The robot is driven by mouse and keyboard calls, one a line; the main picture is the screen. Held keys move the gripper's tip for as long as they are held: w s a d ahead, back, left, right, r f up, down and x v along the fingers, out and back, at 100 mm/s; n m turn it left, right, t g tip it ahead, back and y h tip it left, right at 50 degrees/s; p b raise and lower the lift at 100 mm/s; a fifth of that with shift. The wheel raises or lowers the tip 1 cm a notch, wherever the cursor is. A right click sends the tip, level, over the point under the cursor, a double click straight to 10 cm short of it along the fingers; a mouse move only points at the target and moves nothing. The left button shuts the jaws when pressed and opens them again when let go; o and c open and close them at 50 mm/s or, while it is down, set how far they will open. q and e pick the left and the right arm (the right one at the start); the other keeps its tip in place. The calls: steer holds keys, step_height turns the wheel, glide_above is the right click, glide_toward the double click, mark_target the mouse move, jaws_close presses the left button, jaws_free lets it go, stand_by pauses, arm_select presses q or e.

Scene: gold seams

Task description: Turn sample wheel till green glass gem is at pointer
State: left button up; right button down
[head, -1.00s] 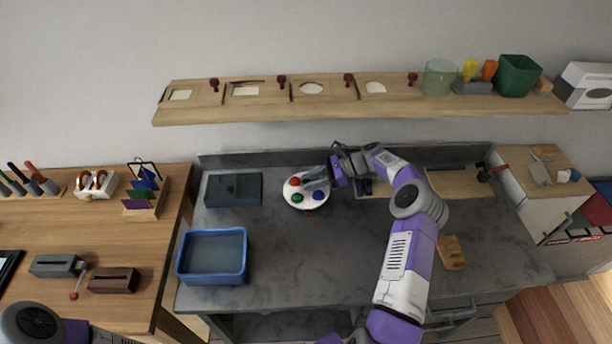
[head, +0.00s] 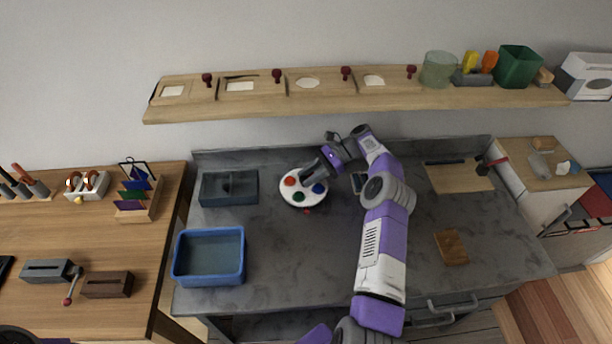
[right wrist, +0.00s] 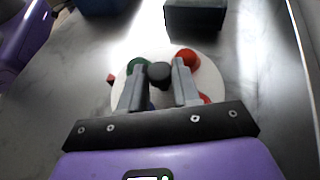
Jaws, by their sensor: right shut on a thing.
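The sample wheel (head: 284,194) is a white disc on the grey worktop. It carries an orange-red gem (head: 290,181), a green glass gem (head: 298,196) and a blue gem (head: 319,188). A small red pointer (head: 306,211) sits at its near edge. The green gem lies a little left of the pointer's line. My right gripper (head: 308,177) is over the wheel. In the right wrist view, its fingers (right wrist: 159,88) are shut on the black centre knob (right wrist: 159,75). There the green gem (right wrist: 137,65) shows beside the left finger; the fingers partly hide other gems. My left gripper is out of view.
A dark grey box (head: 229,187) and a blue tub (head: 210,278) stand left of the wheel. A wooden block (head: 451,248) lies to the right. A shelf (head: 330,105) runs along the wall behind. The worktop in front of the wheel is clear.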

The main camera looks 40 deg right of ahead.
steer(key=shift+f, duration=0.1)
steer(key=c, duration=0.8)
jaws_free()
steer(key=shift+c, duration=0.2)
steer(key=shift+r, duration=0.2)
step_height(320, 180, up, 10)
steer(key=p, duration=0.2)
steer(key=shift+f, duration=0.15)
